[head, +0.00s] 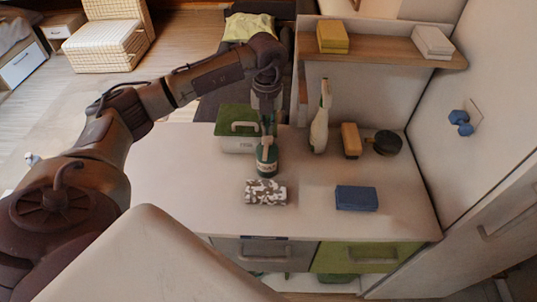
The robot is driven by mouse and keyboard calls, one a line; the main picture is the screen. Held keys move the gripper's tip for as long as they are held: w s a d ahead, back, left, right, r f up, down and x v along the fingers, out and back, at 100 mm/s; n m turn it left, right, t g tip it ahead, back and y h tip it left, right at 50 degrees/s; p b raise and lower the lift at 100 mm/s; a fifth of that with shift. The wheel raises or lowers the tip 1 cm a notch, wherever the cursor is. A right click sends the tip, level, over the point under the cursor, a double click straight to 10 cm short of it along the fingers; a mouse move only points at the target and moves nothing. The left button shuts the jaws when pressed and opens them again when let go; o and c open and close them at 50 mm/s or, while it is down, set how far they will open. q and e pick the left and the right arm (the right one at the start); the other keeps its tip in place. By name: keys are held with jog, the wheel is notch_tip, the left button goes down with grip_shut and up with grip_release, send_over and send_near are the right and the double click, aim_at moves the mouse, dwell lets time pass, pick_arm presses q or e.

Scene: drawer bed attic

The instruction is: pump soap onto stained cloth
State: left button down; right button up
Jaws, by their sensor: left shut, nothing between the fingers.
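A dark green soap bottle (266,160) with a pale label stands upright on the white countertop. My left gripper (267,130) points down from above, right over the bottle's top, with its fingers shut and nothing between them. The gripper overlaps the pump head, so I cannot tell whether they touch. A white cloth with dark stains (265,192), folded or rolled, lies on the counter just in front of the bottle. My right gripper is not in view.
A green-lidded white box (236,130) stands behind the bottle on the left. A white spray bottle (320,120), a yellow block (350,140) and a dark round pan (387,143) stand at the back right. A blue block (356,198) lies at right. The counter's left front is clear.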

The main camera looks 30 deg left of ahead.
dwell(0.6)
pick_arm(q)
notch_tip(320, 180, up, 6)
jog(key=p, duration=0.3)
jog(key=shift+p, duration=0.4)
